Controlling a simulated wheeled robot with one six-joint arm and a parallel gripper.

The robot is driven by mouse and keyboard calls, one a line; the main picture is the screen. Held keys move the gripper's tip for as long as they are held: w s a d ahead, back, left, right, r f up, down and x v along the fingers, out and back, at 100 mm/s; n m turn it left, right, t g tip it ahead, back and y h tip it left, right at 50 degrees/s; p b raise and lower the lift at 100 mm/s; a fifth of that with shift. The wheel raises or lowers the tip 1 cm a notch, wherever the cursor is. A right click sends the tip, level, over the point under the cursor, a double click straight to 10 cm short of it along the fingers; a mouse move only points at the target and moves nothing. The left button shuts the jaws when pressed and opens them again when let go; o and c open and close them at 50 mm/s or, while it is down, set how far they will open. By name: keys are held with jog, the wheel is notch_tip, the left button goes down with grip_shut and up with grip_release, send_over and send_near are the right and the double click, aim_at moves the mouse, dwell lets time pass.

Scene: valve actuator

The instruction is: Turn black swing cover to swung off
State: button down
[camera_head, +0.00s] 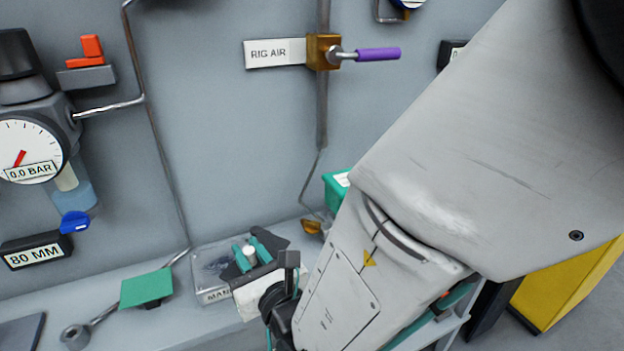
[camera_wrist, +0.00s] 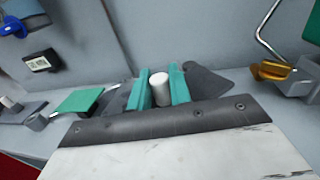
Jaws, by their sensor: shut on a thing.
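The black swing cover (camera_head: 272,238) is a dark flat piece over a box labelled "MAN…"; the rest of the label is hidden. In the wrist view the cover (camera_wrist: 208,82) shows on both sides of my fingers. A white round knob (camera_wrist: 160,89) stands up from it. My gripper (camera_wrist: 161,88) has teal fingers, one on each side of the knob, and is shut on it. In the head view the gripper (camera_head: 249,256) is at the box, with the knob (camera_head: 249,252) between the fingertips. What lies under the cover is mostly hidden.
A green plate (camera_head: 147,287) on a metal lever lies left of the box. A gauge (camera_head: 28,150) hangs at the far left. A purple-handled "RIG AIR" valve (camera_head: 376,54) is on the wall above. A green box (camera_head: 336,188) and an orange-brown fitting (camera_head: 312,227) stand behind the gripper.

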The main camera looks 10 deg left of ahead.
jog(key=shift+d, duration=0.15)
jog(key=c, duration=1.3)
grip_release()
jog(key=shift+w+d, duration=0.1)
